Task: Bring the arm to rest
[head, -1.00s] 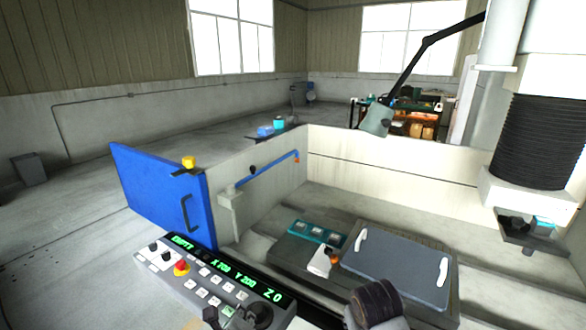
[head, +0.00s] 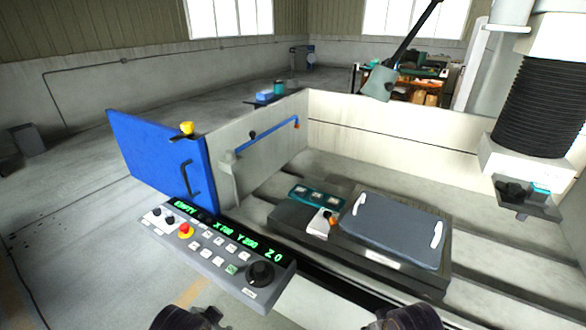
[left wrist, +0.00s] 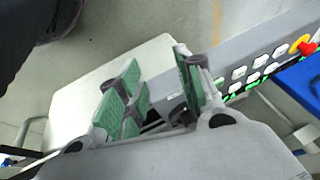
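My left gripper (left wrist: 158,84) shows in the left wrist view with its green-padded fingers apart and nothing between them. It is above the floor, beside the grey control panel (left wrist: 250,62). In the head view only dark rounded parts of my arms show at the bottom edge, and no fingers can be made out there. My right gripper is not in view.
The control panel also shows in the head view (head: 222,245), with green readouts, a red button and a black knob. Behind it are an open blue door (head: 155,160) and a machine tank (head: 400,125) holding a grey plate (head: 392,232).

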